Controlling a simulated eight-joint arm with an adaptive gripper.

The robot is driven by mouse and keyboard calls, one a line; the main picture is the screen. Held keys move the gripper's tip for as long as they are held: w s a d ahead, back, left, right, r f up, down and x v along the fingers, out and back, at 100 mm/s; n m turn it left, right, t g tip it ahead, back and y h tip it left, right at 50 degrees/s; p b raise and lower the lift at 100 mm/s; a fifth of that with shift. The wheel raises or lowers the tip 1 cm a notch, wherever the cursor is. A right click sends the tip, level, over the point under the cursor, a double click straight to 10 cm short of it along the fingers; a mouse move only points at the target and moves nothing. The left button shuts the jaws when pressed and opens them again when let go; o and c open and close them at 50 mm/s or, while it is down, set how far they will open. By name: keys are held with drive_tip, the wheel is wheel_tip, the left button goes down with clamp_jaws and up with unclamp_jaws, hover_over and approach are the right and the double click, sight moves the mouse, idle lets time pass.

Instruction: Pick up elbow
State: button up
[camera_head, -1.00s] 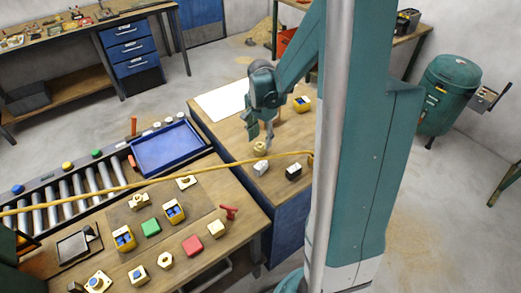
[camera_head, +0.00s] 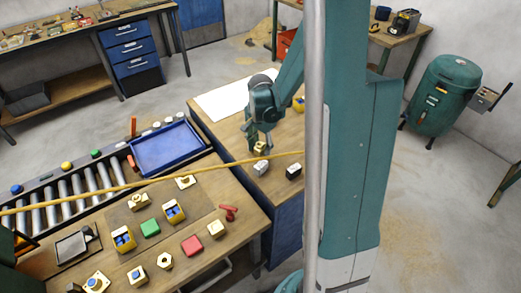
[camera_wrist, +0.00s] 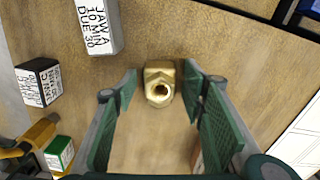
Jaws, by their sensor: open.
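The elbow (camera_wrist: 158,84) is a small brass fitting with a round dark opening facing up, on the wooden bench top in the wrist view. In the head view it shows as a small yellow piece (camera_head: 260,148) under my gripper (camera_head: 261,140). In the wrist view my gripper (camera_wrist: 160,75) is open, with one green-padded finger on each side of the elbow near the tips. Gaps show between the fingers and the elbow. The elbow's underside is hidden.
A white labelled block (camera_wrist: 97,26) lies left of the elbow in the wrist view, with a black labelled block (camera_wrist: 38,82) and a green-sided block (camera_wrist: 59,154) farther out. A yellow cable (camera_head: 200,177) crosses the head view. A blue tray (camera_head: 165,148) lies left.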

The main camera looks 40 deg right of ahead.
sight(260, 143)
idle(0.4)
drive_tip(key=c, duration=1.3)
drive_tip(key=shift+r, duration=0.25)
drive_tip(key=shift+r+p, duration=0.65)
drive_tip(key=shift+r, duration=4.15)
